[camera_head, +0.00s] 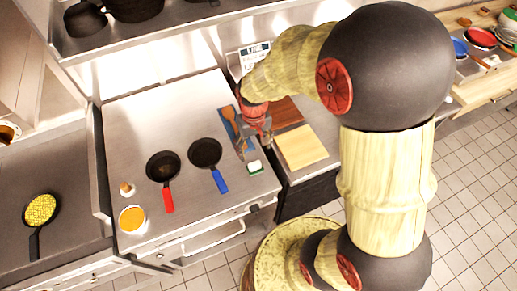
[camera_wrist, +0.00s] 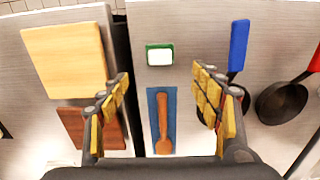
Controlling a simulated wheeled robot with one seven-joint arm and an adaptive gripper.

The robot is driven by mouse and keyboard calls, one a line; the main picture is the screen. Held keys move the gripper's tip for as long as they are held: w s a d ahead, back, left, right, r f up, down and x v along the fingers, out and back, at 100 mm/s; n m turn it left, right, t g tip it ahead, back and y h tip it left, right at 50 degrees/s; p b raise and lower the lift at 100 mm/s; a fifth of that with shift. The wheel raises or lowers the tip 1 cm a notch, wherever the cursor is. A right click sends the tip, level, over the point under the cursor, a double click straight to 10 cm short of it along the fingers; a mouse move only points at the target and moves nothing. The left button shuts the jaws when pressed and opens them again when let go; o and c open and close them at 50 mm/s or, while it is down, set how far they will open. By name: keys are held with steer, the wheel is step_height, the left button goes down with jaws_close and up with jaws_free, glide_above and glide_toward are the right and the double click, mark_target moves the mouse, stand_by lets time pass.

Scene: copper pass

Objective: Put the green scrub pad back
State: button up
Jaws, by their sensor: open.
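A small green pad-like item with a white block on its top (camera_head: 254,168) lies on the steel counter near its front right corner. In the wrist view the green part shows as a rim (camera_wrist: 149,46) around the white top (camera_wrist: 160,57). I cannot tell whether green and white are one piece. My gripper (camera_head: 258,138) is open and empty above the counter, farther back than this item. In the wrist view my gripper (camera_wrist: 160,76) has its fingers wide apart, with the green item just beyond the tips and between their lines. Nothing hides it there.
A blue mat (camera_wrist: 153,100) with a wooden spoon (camera_wrist: 163,120) lies beside the green item. A blue-handled pan (camera_head: 206,153) and a red-handled pan (camera_head: 163,168) stand left. Pale (camera_head: 300,147) and brown boards (camera_head: 287,112) lie right, across a gap. My arm covers much of the right.

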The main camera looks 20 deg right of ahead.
steer(key=s+r+t, duration=0.2)
steer(key=s+r, duration=0.5)
steer(key=r, duration=0.5)
steer(key=s+r+t, duration=0.3)
steer(key=s+r, duration=0.4)
steer(key=r, duration=0.5)
steer(key=shift+t, duration=0.3)
